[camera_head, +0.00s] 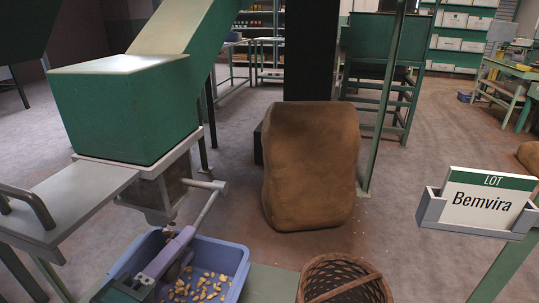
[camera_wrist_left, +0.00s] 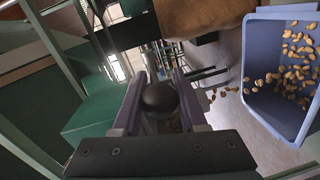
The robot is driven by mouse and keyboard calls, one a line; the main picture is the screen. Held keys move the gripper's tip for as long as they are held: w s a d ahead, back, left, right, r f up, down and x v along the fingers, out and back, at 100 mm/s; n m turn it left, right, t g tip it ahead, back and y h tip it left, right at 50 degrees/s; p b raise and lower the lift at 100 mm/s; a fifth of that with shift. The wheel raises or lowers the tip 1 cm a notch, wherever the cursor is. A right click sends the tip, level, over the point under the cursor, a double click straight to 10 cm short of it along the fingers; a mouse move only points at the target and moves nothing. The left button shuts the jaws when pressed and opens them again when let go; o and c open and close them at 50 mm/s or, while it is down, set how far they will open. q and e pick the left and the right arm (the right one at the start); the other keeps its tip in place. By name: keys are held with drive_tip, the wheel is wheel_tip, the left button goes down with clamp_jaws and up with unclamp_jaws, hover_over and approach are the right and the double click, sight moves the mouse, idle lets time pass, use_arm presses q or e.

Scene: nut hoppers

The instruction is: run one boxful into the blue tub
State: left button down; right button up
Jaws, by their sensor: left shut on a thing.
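The blue tub (camera_head: 234,262) stands below the hopper outlet, with loose nuts (camera_head: 202,288) in it. It also shows at the right of the left wrist view (camera_wrist_left: 262,60). The green hopper (camera_head: 125,110) is above, with a small grey measuring box (camera_head: 160,198) beneath. A pale lever bar (camera_head: 205,212) runs down from beside the box. My left gripper (camera_head: 180,246) is over the tub, shut on a dark round knob (camera_wrist_left: 160,97) at the lever's end. The box's inside is hard to make out. My right gripper is out of view.
A brown sack (camera_head: 311,165) stands on the floor behind. A wicker basket (camera_head: 343,282) is at the front, right of the tub. A lot sign (camera_head: 483,205) reading Bemvira is on a holder at right. A green post (camera_head: 388,100) rises beyond the sack.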

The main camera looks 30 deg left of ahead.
use_arm(q)
drive_tip(key=shift+c, duration=2.3)
unclamp_jaws()
drive_tip(key=p+v, duration=0.1)
drive_tip(key=v, duration=0.9)
drive_tip(key=shift+w, duration=0.15)
